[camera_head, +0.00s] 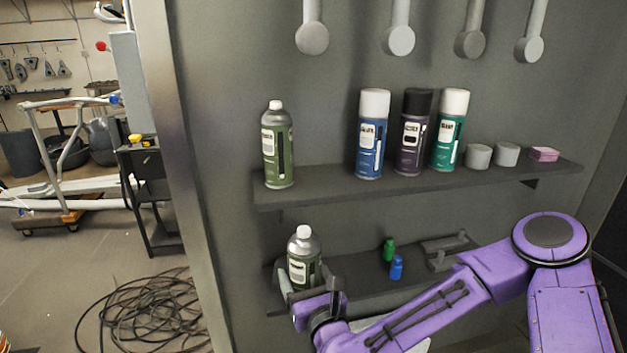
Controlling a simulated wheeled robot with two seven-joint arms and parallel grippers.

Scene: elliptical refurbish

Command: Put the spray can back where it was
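An olive-green spray can (303,251) with a white cap stands upright at the left end of the lower shelf; its base is hidden behind my gripper. My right gripper (311,284) is at this can, with one finger on each side of its lower body. I cannot tell whether the fingers press on it or stand slightly apart. A similar olive-green can (278,150) stands at the left of the upper shelf. Blue (371,140), dark purple (411,140) and teal (450,135) spray cans stand to its right. My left gripper is not in view.
The upper shelf (325,185) has a gap between the olive and blue cans. Grey cylinders (478,157) and a pink block (544,154) are at its right. Small green (389,249) and blue (396,267) bottles stand on the lower shelf (350,266). Grey rods hang above.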

